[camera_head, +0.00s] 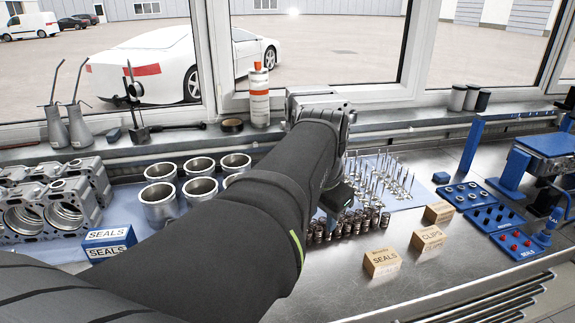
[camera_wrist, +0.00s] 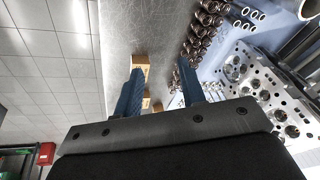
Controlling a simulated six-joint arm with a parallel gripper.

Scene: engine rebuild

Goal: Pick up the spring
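Several coiled metal springs (camera_head: 350,226) stand in a cluster on the bench, right of my arm in the head view. In the wrist view the springs (camera_wrist: 204,32) run in rows at top centre-right. My gripper (camera_wrist: 160,68) has two blue fingers set well apart with nothing held between them. The fingertips show below the springs in that picture, with the right finger closest to them. In the head view my arm hides most of the gripper and some of the springs. I cannot tell the exact gap between fingertips and springs.
Valves (camera_head: 380,178) stand upright behind the springs. Small wooden boxes (camera_head: 382,262) lie to the right, with blue trays (camera_head: 492,215) beyond. Cylinder liners (camera_head: 160,203) and an engine block (camera_head: 50,205) stand left. A cylinder head (camera_wrist: 258,85) shows in the wrist view.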

